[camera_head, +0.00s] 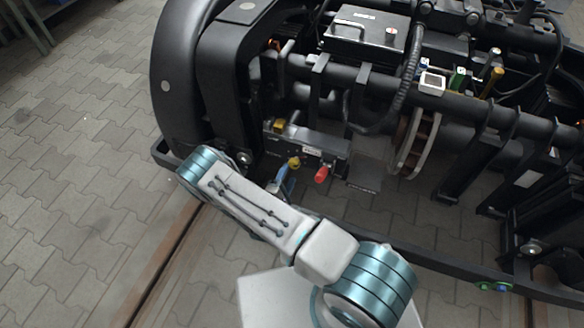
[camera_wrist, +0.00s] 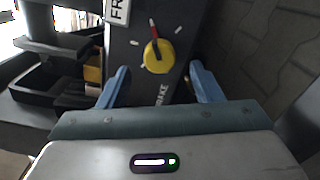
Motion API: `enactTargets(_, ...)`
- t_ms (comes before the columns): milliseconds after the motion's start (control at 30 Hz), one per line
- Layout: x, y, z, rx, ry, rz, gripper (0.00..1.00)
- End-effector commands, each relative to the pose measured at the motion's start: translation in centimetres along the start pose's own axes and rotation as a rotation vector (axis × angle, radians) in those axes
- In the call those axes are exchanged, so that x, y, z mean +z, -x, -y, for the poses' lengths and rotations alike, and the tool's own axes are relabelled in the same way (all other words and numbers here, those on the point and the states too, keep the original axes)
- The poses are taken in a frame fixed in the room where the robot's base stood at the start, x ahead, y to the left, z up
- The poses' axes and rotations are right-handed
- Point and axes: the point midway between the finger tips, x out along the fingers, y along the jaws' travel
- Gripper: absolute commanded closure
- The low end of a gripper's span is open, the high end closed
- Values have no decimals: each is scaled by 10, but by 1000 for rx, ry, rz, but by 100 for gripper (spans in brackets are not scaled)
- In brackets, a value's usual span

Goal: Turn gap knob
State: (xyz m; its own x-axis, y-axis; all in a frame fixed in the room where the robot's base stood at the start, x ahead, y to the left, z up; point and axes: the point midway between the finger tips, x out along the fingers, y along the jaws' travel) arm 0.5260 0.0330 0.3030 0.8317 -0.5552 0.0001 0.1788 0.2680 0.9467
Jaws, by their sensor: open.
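In the wrist view a round yellow knob (camera_wrist: 158,56) with a red pointer sits on a dark panel (camera_wrist: 128,88). Pale tick marks surround it, and the pointer aims up and slightly left. My gripper (camera_wrist: 159,70) is open, with one blue finger on each side of the panel and the knob ahead between them. I see no contact with the knob. In the head view a yellow knob (camera_head: 293,162) shows beside my blue gripper finger (camera_head: 283,175), which my arm partly hides.
A red knob (camera_head: 321,174) stands just right of the yellow one, below a dark box (camera_head: 322,144). The black bogie frame (camera_head: 262,95) and its lower rail (camera_head: 430,270) surround the space. A yellow block (camera_wrist: 93,74) lies left of the panel.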

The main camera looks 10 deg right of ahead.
Motion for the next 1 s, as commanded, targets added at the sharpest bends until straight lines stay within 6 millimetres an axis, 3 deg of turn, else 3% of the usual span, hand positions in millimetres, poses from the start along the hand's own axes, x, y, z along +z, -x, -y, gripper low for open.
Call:
enactTargets(200, 1, 52, -2, -2, 3, -4, 41)
enactTargets(400, 1, 82, 0, -2, 2, -1, 41)
enactTargets(600, 2, 91, 1, -2, 2, 1, 41)
enactTargets(1000, 2, 92, 1, -2, 1, 1, 41)
